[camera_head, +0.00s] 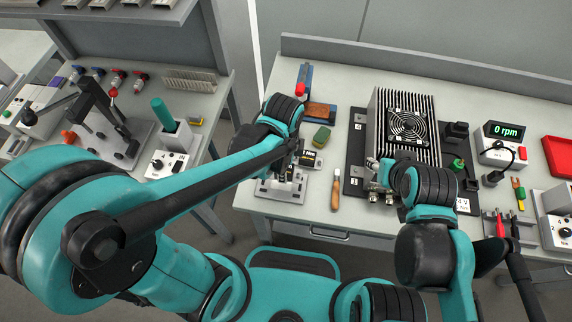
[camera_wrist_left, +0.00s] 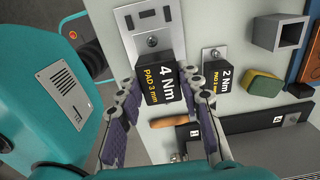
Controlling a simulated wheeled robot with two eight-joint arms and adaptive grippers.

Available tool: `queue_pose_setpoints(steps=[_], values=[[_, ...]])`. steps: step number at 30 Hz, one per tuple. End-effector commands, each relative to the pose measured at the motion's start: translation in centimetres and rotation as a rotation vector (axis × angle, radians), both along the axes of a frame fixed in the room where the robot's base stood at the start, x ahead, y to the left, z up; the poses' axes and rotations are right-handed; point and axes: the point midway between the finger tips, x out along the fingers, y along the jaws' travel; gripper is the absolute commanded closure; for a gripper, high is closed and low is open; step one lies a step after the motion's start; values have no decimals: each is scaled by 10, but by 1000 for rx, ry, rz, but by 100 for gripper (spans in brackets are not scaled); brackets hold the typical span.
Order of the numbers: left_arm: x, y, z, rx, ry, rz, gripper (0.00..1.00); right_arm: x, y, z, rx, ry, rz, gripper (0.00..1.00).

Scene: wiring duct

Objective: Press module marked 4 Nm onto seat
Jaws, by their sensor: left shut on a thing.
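The black module marked 4 Nm, PAD 3 mm (camera_wrist_left: 163,88) is between the fingers of my left gripper (camera_wrist_left: 160,84) in the left wrist view. The gripper is shut on its sides. The module overlaps a metal plate with slots and a screw (camera_wrist_left: 151,41); whether it is fully down on it, I cannot tell. In the head view the plate (camera_head: 279,191) shows below my left gripper (camera_head: 288,165), and the arm largely hides the module. A second module, marked 2 Nm (camera_wrist_left: 224,80), stands to the right. My right gripper (camera_head: 376,178) is at the finned unit's front edge; its fingers are unclear.
A finned unit with a fan (camera_head: 408,123) stands on a black base. A wooden-handled tool (camera_head: 335,193) lies between it and the plate. A green and yellow sponge (camera_head: 321,136) and a brown block (camera_head: 320,112) lie behind. A 0 rpm box (camera_head: 503,143) is at right.

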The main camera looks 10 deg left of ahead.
Motion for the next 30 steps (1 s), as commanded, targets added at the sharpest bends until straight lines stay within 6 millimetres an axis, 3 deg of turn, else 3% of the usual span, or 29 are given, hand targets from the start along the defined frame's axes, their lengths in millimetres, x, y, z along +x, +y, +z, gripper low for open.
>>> queue_pose_setpoints(steps=[6,12,30], values=[[-3,5,-26,0,1,-5,100,0,0,-23,0,0,0,58],[-5,8,-39,0,1,-10,100,0,0,-33,0,0,0,58],[-5,9,-40,0,1,-11,100,0,0,-34,0,0,0,58]])
